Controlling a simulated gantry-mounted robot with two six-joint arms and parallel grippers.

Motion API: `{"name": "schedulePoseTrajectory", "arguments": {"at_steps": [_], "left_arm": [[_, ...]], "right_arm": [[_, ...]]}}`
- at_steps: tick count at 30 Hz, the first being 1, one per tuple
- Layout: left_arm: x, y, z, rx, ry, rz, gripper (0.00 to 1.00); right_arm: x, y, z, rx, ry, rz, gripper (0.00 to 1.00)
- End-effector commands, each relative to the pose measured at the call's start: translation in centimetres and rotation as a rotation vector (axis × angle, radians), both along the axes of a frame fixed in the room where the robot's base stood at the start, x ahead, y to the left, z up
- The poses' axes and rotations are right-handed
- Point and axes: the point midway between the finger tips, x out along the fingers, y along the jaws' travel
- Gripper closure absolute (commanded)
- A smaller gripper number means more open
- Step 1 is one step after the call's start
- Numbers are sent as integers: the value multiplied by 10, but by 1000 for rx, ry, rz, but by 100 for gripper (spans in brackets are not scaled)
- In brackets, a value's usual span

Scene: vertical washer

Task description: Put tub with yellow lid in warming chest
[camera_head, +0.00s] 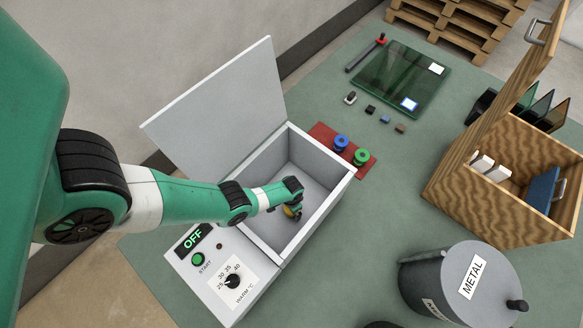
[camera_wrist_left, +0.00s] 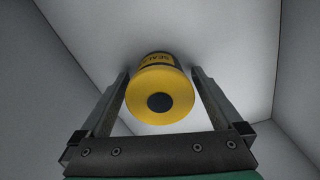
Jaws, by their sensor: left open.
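The tub with the yellow lid (camera_wrist_left: 160,92) is between the two fingers of my left gripper (camera_wrist_left: 158,90) in the left wrist view. The fingers stand apart on both sides, with a narrow gap to the tub. In the head view the left arm reaches into the open warming chest (camera_head: 327,192), and the tub (camera_head: 289,212) shows as a small yellow patch under the gripper (camera_head: 291,208), mostly hidden. The tub is inside the chest's compartment. The chest lid (camera_head: 222,105) is raised. My right gripper is not in view.
The chest's front panel has an OFF display (camera_head: 193,240), a green START button (camera_head: 198,259) and a dial (camera_head: 232,281). A red mat (camera_head: 322,133) with blue and green tubs lies behind. A wooden box (camera_head: 480,195) and a METAL bin (camera_head: 430,285) stand right.

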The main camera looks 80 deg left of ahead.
Motion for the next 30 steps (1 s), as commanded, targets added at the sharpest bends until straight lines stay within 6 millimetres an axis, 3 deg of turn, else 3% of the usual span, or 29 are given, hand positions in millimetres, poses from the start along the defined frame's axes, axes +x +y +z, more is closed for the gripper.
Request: {"name": "schedulePoseTrajectory", "arguments": {"at_steps": [5, 18, 22, 30], "left_arm": [[0, 0, 24, 0, 0, 0, 0], [0, 0, 115, 0, 0, 0, 0], [0, 0, 123, 0, 0, 0, 0], [0, 0, 121, 0, 0, 0, 0]], "right_arm": [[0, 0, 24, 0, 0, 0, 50], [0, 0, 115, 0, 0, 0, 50], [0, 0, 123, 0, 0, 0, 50], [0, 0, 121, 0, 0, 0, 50]]}}
